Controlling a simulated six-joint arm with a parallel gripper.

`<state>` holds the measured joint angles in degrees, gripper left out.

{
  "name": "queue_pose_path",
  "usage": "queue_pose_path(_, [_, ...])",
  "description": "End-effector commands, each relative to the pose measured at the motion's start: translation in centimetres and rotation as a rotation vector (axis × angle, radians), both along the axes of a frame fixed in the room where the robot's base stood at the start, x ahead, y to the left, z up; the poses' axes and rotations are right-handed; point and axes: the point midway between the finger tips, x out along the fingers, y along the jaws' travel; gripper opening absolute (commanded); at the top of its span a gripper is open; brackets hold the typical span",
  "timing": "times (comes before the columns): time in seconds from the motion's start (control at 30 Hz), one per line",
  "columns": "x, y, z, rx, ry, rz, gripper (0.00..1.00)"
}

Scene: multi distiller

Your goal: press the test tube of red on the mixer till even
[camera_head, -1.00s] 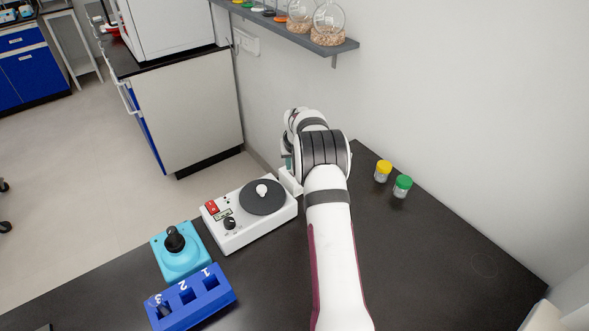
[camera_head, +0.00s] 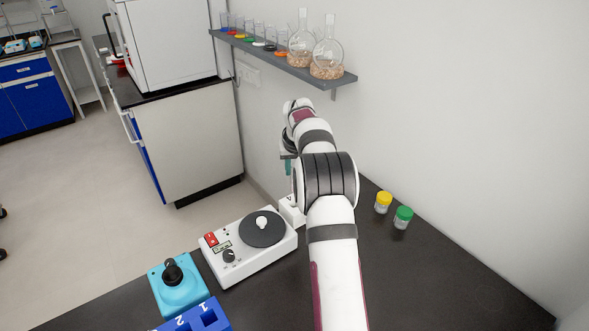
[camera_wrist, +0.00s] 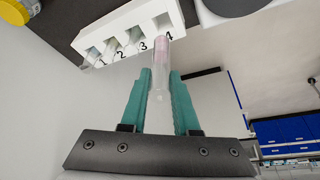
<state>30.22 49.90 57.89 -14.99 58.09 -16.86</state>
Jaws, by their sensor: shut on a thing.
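My gripper (camera_wrist: 160,78) has its teal fingers shut on a clear test tube (camera_wrist: 158,104) with pale pinkish-red content towards its far end. The tube's far end overlaps the white rack near the number 4; slot 4 looks empty. In the head view my gripper (camera_head: 288,166) is partly hidden by my arm, above the white rack (camera_head: 291,212); the tube cannot be made out there. The mixer, a turquoise base (camera_head: 182,295) with a black top (camera_head: 172,270), stands at the lower left, well apart from the gripper.
A white stirrer (camera_head: 244,255) with a dark round plate stands between the mixer and the white rack. A blue numbered rack (camera_head: 190,324) is in front of the mixer. Yellow-capped (camera_head: 383,203) and green-capped (camera_head: 402,218) jars stand right of my arm. A shelf (camera_head: 300,76) with flasks is on the wall.

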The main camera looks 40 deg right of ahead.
Motion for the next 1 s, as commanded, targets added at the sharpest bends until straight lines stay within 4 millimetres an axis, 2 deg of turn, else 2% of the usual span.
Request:
queue_pose_path(0.17, [0.2, 0.6, 0.1, 0.000, 0.000, 0.012, 0.00])
queue_pose_path(0.27, [0.8, 2.9, 0.5, 0.000, 0.000, 0.056, 0.00])
queue_pose_path(0.37, [1.5, 6.9, 1.3, 0.001, 0.000, 0.131, 0.00])
queue_pose_path(0.47, [1.9, 11.9, 2.0, 0.001, 0.000, 0.228, 0.00])
queue_pose_path(0.57, [1.7, 17.8, 2.9, 0.002, -0.001, 0.341, 0.00])
queue_pose_path(0.7, [-0.2, 26.7, 3.9, 0.001, -0.002, 0.521, 0.00])
queue_pose_path(0.8, [-2.3, 32.0, 4.5, 0.000, -0.002, 0.636, 0.00])
queue_pose_path(0.9, [-4.3, 35.5, 4.7, 0.000, -0.002, 0.720, 0.00])
queue_pose_path(1.0, [-5.5, 37.5, 4.8, 0.000, -0.002, 0.769, 0.00])
